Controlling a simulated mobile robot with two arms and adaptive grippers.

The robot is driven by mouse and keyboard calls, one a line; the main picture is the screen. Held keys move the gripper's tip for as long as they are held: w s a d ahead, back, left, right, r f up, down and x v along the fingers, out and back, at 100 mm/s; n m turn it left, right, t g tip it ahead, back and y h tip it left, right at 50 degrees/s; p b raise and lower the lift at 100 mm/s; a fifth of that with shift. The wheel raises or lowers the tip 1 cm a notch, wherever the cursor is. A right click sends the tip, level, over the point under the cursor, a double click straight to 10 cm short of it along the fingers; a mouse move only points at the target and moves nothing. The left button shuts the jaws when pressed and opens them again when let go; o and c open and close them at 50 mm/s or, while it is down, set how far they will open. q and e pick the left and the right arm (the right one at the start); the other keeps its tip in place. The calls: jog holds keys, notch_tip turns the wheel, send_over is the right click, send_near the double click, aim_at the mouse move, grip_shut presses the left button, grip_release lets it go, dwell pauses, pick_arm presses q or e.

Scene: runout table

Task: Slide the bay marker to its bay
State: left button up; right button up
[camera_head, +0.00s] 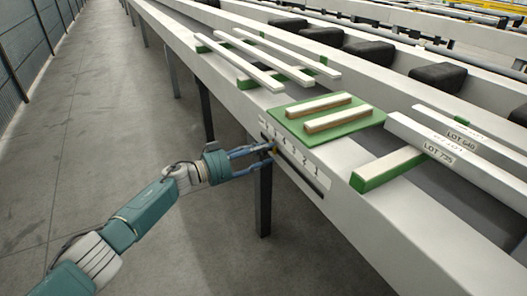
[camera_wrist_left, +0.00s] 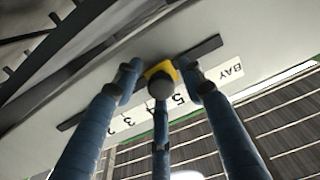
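The bay marker, a yellow plate with a round grey knob, shows in the left wrist view (camera_wrist_left: 162,74). It sits on a dark rail (camera_wrist_left: 90,106) along the table's side. A white numbered strip (camera_wrist_left: 229,72) marked BAY runs beside the rail; the 5 is close to the marker. In the head view the strip (camera_head: 316,172) and rail show on the table's side face. My left gripper (camera_head: 268,152) is at the marker, its blue fingers around it, also in the left wrist view (camera_wrist_left: 160,78). Finger contact cannot be made out. My right gripper is out of view.
The white runout table (camera_head: 390,235) carries a green board (camera_head: 357,124) with two pale bars, long bars (camera_head: 250,60), and beams labelled LOT 640 and LOT 725 (camera_head: 440,152). A table leg (camera_head: 263,200) stands below the gripper. The floor (camera_head: 130,130) at left is clear.

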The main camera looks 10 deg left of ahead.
pick_arm(q)
jog(key=shift+r, duration=0.1)
jog(key=v, duration=1.2)
